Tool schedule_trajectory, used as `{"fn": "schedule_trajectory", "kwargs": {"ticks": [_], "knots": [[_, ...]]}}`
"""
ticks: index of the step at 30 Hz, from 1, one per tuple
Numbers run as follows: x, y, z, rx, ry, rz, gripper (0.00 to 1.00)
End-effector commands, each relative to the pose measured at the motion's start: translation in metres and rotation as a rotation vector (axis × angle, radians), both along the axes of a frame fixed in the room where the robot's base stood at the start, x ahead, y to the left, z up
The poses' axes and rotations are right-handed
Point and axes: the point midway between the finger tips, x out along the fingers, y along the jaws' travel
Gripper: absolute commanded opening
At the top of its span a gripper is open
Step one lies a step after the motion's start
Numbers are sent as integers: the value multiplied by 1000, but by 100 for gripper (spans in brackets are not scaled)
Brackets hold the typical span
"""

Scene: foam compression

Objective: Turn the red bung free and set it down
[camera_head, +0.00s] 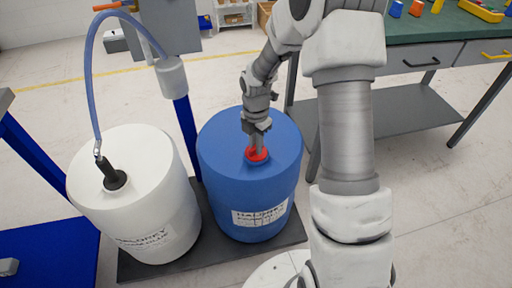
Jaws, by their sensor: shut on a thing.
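The red bung (257,155) sits in the top of the blue drum (228,190). My gripper (258,147) reaches down from above onto the bung and is shut on it. The fingers hide part of the bung. I cannot tell whether the bung is seated or loose. The blue drum stands upright on a dark base plate.
A white drum (150,210) stands left of the blue one, with a black fitting (114,178) and a clear blue hose (90,90) rising from it. Both share the dark plate (205,252). A workbench (405,30) with drawers is at the right. A blue post stands behind the drums.

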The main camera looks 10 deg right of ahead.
Motion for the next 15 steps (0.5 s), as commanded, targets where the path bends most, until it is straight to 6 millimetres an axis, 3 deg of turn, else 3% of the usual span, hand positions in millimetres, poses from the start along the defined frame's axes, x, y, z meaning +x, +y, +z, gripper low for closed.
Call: {"fn": "schedule_trajectory", "kwargs": {"ticks": [15], "knots": [[0, 0, 30, 1, -1, -2, 0]]}}
